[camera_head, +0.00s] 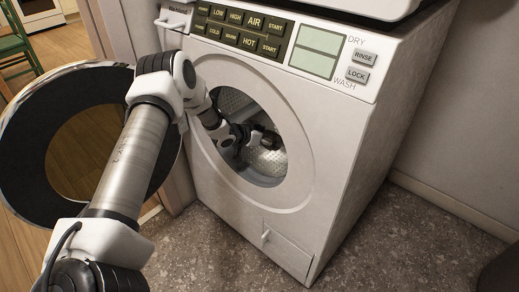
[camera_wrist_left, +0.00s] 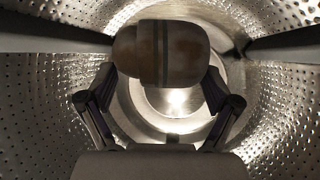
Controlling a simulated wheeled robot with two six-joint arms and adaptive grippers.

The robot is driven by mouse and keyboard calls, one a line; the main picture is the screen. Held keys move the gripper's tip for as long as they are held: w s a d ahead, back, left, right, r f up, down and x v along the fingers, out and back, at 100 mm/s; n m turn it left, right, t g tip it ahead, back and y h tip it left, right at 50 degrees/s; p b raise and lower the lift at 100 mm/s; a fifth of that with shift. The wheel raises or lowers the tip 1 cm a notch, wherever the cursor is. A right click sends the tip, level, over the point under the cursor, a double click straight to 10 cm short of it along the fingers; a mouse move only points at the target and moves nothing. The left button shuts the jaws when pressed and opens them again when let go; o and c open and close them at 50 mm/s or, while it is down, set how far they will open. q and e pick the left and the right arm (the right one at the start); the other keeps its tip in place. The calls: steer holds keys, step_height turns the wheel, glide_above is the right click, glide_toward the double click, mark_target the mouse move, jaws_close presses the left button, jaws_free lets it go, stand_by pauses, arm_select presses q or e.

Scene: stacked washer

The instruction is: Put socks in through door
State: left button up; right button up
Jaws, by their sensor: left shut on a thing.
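The washer (camera_head: 345,150) stands upright with its round door (camera_head: 22,150) swung wide open to the left. My left arm reaches through the round opening, and my left gripper (camera_head: 262,138) is inside the metal drum (camera_head: 268,162). In the left wrist view, the left gripper's two fingers are shut on a rolled, brownish sock (camera_wrist_left: 160,50) with a darker band. The sock is held up inside the perforated drum, with the bright drum back (camera_wrist_left: 176,102) behind it. The head view does not show the sock clearly. My right gripper is in neither view.
The open door stands behind and left of the arm. A control panel (camera_head: 240,30) runs along the washer's top front. The speckled floor (camera_head: 400,240) is clear at right, beside a wall (camera_head: 465,120).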

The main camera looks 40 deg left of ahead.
arm_select(q)
step_height(320, 180, down, 2)
steer(key=o, duration=0.8)
steer(key=v, duration=1.2)
